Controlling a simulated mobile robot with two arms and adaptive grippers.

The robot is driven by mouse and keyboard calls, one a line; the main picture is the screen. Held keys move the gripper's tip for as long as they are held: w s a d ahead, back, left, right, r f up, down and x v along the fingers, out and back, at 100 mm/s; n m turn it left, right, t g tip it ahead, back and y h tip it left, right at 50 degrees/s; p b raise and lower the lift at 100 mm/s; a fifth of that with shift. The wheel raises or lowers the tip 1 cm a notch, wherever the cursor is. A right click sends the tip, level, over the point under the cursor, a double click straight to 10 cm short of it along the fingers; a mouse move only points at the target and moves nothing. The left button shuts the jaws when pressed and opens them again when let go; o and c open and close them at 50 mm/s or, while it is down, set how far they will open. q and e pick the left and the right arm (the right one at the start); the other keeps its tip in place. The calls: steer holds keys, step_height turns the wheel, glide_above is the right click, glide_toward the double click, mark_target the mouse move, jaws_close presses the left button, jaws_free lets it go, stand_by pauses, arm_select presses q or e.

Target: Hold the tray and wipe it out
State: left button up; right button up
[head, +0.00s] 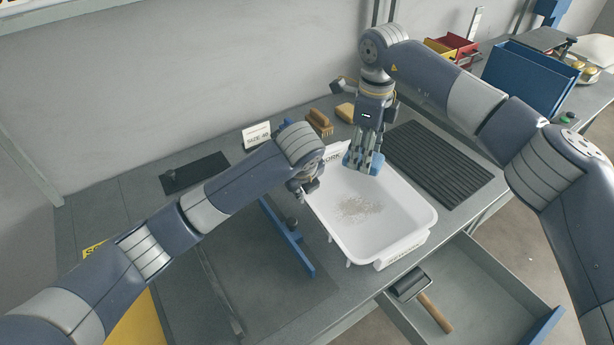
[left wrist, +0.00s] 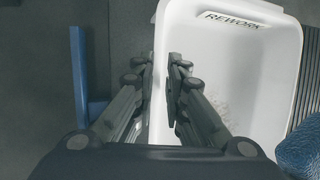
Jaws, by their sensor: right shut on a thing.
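The white tray (head: 412,206) stands on the bench with a patch of grey-brown crumbs (head: 358,210) on its floor. It also shows in the left wrist view (left wrist: 280,70), with a REWORK label (left wrist: 232,20) on its end wall. My left gripper (head: 305,190) is at the tray's left rim. In the left wrist view its fingers (left wrist: 160,80) stand apart, one on each side of the left wall. My right gripper (head: 367,148) points down at the tray's far end, shut on a blue cloth-like wiper (head: 360,162). A blue textured piece (left wrist: 300,150) shows in the left wrist view.
A black ribbed mat (head: 440,165) lies right of the tray. A brush (head: 320,121), a yellow block (head: 345,112) and a SIZE 40 card (head: 257,136) stand behind. A blue bar (head: 288,238) lies left.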

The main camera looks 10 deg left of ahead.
arm_select(q)
steer(key=x, duration=0.5)
steer(key=shift+w+f, duration=0.2)
steer(key=shift+f, duration=0.15)
steer(key=shift+c, duration=0.2)
jaws_close()
arm_select(e)
steer(key=shift+f, duration=0.1)
glide_above(355, 205)
step_height(355, 205, down, 12)
steer(key=shift+f, duration=0.2)
stand_by(0.4)
